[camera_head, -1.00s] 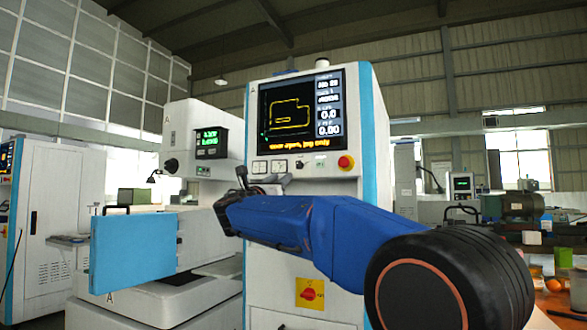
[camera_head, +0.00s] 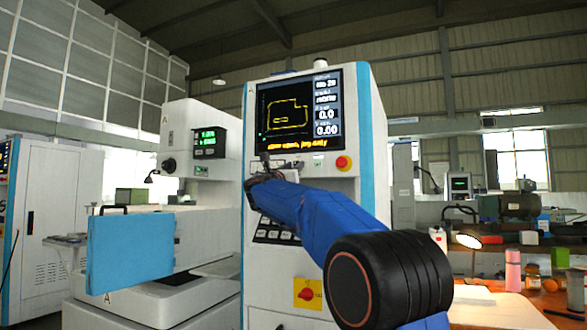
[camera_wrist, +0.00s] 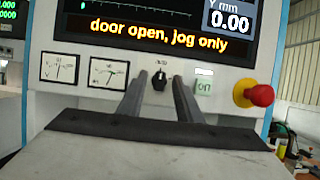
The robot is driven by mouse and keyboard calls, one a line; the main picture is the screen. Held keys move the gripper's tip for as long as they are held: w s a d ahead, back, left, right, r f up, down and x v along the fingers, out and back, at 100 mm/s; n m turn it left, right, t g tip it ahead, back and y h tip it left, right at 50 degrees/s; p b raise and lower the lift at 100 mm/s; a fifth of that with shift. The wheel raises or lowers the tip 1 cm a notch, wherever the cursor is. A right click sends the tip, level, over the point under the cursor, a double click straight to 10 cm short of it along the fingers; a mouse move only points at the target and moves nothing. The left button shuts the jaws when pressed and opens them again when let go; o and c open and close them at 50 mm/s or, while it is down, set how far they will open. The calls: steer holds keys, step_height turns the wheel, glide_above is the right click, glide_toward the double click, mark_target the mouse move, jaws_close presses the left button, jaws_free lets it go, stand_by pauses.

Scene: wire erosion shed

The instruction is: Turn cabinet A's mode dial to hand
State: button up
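Cabinet A (camera_head: 356,215) is a white and blue cabinet with a screen. In the wrist view its mode dial (camera_wrist: 159,81) is a small black knob below the screen, with a tiny label above it that I cannot read. The knob looks about upright. My gripper (camera_wrist: 158,86) is open, with one finger on each side of the dial in the picture. I cannot tell whether the fingers touch it or stop short. In the head view my gripper (camera_head: 262,171) is at the panel below the screen, where my arm covers part of the controls.
Two gauges (camera_wrist: 80,69) sit left of the dial. A green "on" button (camera_wrist: 203,86) and a red emergency knob (camera_wrist: 260,95) sit to its right. The screen (camera_wrist: 165,37) reads "door open, jog only". A blue panel (camera_head: 130,254) stands out at left.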

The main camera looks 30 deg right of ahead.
steer(key=shift+c, duration=0.3)
jaws_close()
steer(key=shift+w+f+m+g, duration=0.1)
steer(key=shift+m+g, duration=0.2)
steer(key=shift+m, duration=0.2)
steer(key=m+g, duration=0.2)
steer(key=m, duration=0.4)
steer(key=m+g, duration=0.3)
steer(key=m, duration=0.2)
steer(key=m+g, duration=0.2)
steer(key=m, duration=0.4)
steer(key=shift+w+a+r+m+g+h, duration=0.2)
steer(key=shift+w+r+m+g+h, duration=0.1)
steer(key=shift+g+h, duration=0.1)
steer(key=shift+s, duration=0.1)
